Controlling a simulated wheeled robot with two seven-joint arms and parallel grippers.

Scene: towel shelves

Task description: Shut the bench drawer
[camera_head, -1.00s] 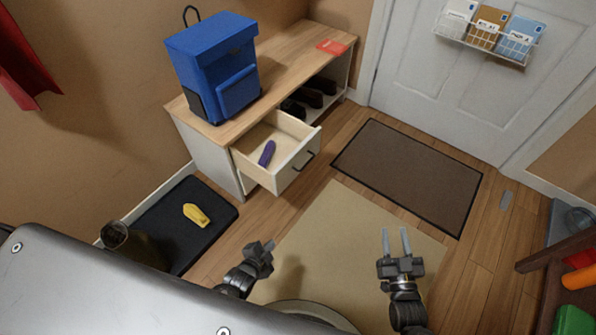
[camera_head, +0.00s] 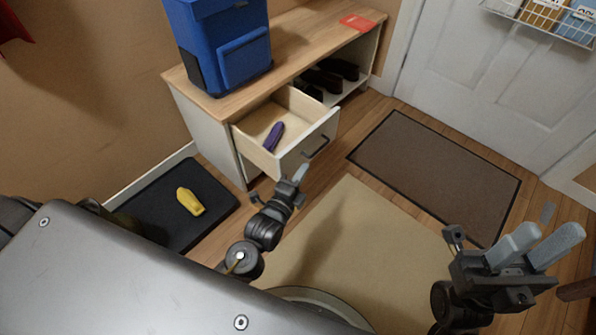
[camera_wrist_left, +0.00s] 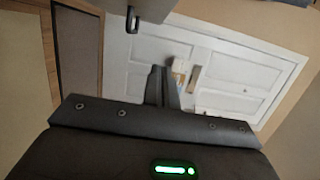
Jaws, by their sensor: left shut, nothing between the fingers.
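The bench drawer (camera_head: 288,164) is pulled out from the left end of the wooden-topped bench (camera_head: 217,100). Its pale front carries a dark handle (camera_head: 316,148), and a purple object (camera_head: 274,136) lies inside. My left gripper (camera_head: 300,173) is shut and empty, just below the drawer front in the head view. I cannot tell whether it touches the front. In the left wrist view its closed fingers (camera_wrist_left: 163,86) point toward the door, and the handle (camera_wrist_left: 132,19) shows at the top edge. My right gripper (camera_head: 538,246) is open and empty, far to the right of the drawer.
A blue backpack (camera_head: 222,45) stands on the bench, with a red item (camera_head: 357,22) further along. Dark shoes (camera_head: 325,80) sit on the shelf. A yellow object (camera_head: 189,201) lies on a black mat (camera_head: 215,212). A brown doormat (camera_head: 436,171) and beige rug (camera_head: 345,235) cover open floor.

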